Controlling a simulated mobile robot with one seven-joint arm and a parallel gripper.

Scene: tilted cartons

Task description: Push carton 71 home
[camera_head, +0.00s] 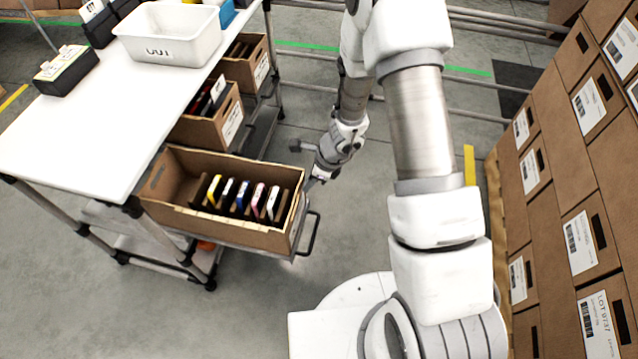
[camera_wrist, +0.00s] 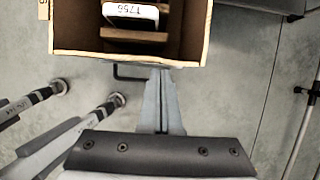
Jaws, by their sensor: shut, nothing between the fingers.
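A long open brown carton (camera_head: 215,225) sticks out from under the white worktop, with several slim coloured items standing in a row inside. I cannot read a number 71 on it. In the wrist view the near end wall of the carton (camera_wrist: 120,58) shows, with an item marked T756 (camera_wrist: 130,14) inside. My gripper (camera_wrist: 160,72) is shut and empty, its fingertips at the outside of that end wall; I cannot tell whether they touch. In the head view my gripper (camera_head: 313,181) is beside the carton's right end, partly hidden.
A dark handle (camera_head: 313,235) of the tray under the carton juts out at the right. Two more cartons (camera_head: 205,128) (camera_head: 243,70) sit farther back under the white worktop (camera_head: 85,120). Stacked boxes (camera_head: 570,150) fill the right side. Grey floor lies open between.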

